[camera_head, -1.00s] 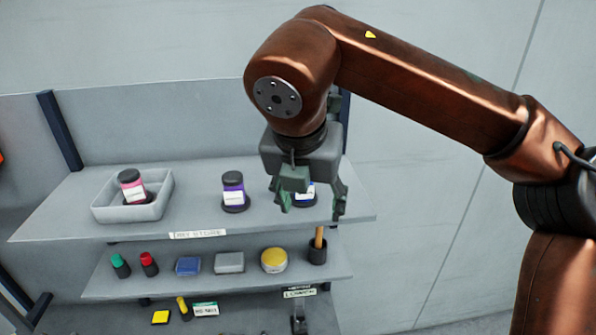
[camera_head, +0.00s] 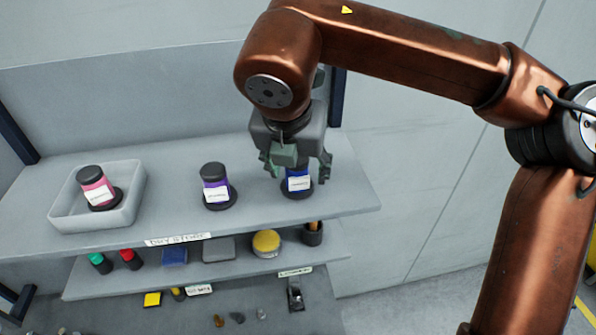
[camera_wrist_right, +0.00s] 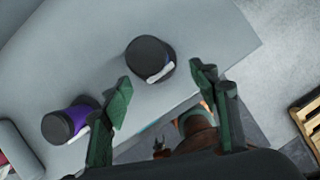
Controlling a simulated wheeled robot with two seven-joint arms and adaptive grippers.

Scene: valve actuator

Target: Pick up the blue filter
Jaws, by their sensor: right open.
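The blue filter (camera_head: 298,184) stands upright at the right end of the upper shelf, with a white label and a dark base. The gripper hides its top in the head view. In the right wrist view its dark round cap (camera_wrist_right: 149,57) shows from above, ahead of the fingertips and between their lines. My right gripper (camera_head: 295,172) is open above and around the top of the filter; I cannot tell whether it touches. Its two green fingers (camera_wrist_right: 162,88) are spread apart with nothing between their tips. My left gripper is not in view.
A purple filter (camera_head: 215,190) stands left of the blue one on the upper shelf (camera_head: 160,205). A pink one (camera_head: 97,188) sits in a grey tray (camera_head: 135,205) further left. The lower shelf (camera_head: 85,285) holds several small items. A back panel rises behind.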

